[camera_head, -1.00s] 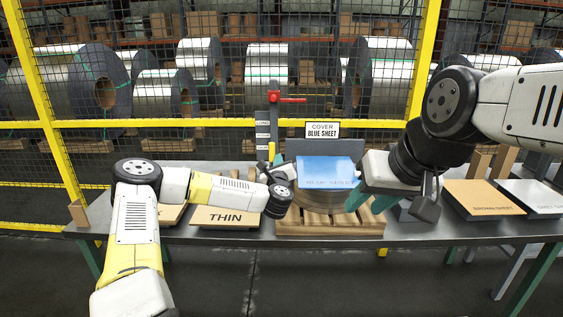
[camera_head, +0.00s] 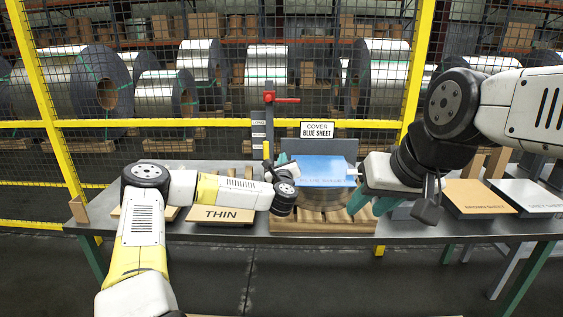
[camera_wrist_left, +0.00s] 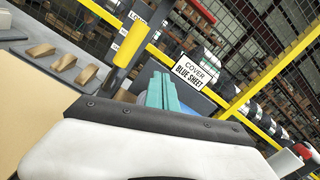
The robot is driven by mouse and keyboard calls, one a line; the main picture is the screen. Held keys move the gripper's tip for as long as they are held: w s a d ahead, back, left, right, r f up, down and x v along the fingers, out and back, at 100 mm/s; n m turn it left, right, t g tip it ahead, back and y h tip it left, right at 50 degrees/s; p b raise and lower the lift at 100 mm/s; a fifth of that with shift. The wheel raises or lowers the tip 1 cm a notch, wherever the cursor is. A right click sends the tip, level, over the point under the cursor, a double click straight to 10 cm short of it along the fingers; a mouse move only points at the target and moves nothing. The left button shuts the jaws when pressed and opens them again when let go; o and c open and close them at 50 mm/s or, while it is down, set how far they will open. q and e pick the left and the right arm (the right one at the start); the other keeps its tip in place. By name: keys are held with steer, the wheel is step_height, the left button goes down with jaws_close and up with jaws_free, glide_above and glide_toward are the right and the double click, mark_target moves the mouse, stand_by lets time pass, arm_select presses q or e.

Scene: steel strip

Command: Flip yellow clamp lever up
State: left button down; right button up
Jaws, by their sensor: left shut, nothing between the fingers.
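The yellow clamp lever (camera_head: 266,150) shows as a short upright yellow piece at the foot of the dark post, behind my left gripper. In the left wrist view the yellow lever (camera_wrist_left: 130,46) stands left of my fingers, roughly in line with the post. My left gripper (camera_head: 282,158) has its teal fingertips together beside the lever, with a small apparent gap; whether they touch is unclear. The shut fingers (camera_wrist_left: 163,92) hold nothing. My right gripper (camera_head: 373,201) is at the right side of the coil stand, its teal fingers apart.
A blue sheet (camera_head: 325,170) lies over the coil on a wooden pallet (camera_head: 320,226). A sign reading COVER BLUE SHEET (camera_head: 317,129) stands behind. A red handle (camera_head: 287,100) tops the post. The THIN board (camera_head: 222,215), brown sheet (camera_head: 482,196) and grey sheet (camera_head: 527,195) flank it.

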arm_select(q)
steer(key=s, duration=1)
steer(key=shift+d, duration=0.25)
